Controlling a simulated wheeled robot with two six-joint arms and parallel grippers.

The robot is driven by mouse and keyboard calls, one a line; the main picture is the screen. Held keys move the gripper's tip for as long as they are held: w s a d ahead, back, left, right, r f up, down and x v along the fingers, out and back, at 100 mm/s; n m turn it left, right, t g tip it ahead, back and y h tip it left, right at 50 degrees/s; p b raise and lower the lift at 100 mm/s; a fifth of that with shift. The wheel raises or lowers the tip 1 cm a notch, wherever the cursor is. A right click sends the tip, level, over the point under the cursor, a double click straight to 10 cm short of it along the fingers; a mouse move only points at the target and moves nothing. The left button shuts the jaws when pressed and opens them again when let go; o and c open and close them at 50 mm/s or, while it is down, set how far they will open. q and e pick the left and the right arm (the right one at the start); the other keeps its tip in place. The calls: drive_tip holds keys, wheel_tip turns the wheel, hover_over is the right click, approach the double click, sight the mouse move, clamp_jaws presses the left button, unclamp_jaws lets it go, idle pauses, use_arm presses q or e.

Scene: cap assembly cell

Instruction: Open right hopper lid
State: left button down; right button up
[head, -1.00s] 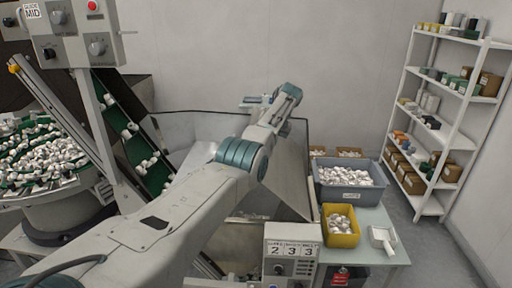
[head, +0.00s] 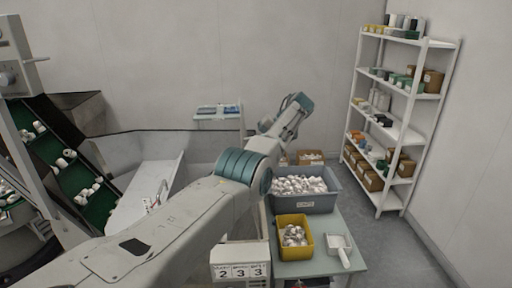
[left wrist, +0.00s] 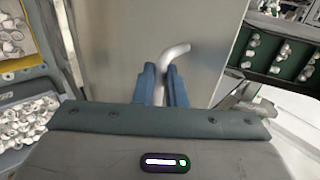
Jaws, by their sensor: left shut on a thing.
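In the left wrist view, a broad plain grey panel (left wrist: 140,40), seemingly the hopper lid, fills the middle behind the fingers. A bent pale handle (left wrist: 174,52) stands out in front of it. My left gripper (left wrist: 164,84) is shut on this handle with its two blue fingers. In the head view my left arm reaches across the hopper toward the grey bin, and its wrist (head: 290,117) is up high. The fingers and the held handle cannot be made out there. A pale sloping panel (head: 140,200) shows in the hopper left of my arm. My right gripper is not in view.
A grey bin (head: 325,204) and a yellow bin (head: 280,223) of white caps stand on the table (head: 325,255) at right, with a white scoop (head: 342,247). A shelf rack (head: 432,98) stands against the right wall. A green conveyor (head: 45,160) rises at left.

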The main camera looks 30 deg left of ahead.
use_arm(q)
drive_tip(key=shift+s+a+f, duration=0.15)
drive_tip(key=shift+s+f, duration=0.05)
drive_tip(key=shift+f, duration=0.4)
drive_tip(key=shift+s+a, duration=0.1)
drive_tip(key=c, duration=1.9)
unclamp_jaws()
drive_tip(key=o, duration=0.3)
drive_tip(key=shift+o, duration=0.6)
drive_tip(key=shift+w+a+f, duration=0.1)
drive_tip(key=shift+w+a, duration=0.05)
drive_tip(key=shift+w, duration=0.2)
drive_tip(key=shift+w+a, duration=0.1)
drive_tip(key=shift+w, duration=0.15)
drive_tip(key=shift+s, duration=0.1)
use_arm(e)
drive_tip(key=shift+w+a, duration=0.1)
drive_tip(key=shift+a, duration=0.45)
use_arm(q)
drive_tip(key=shift+r, duration=0.2)
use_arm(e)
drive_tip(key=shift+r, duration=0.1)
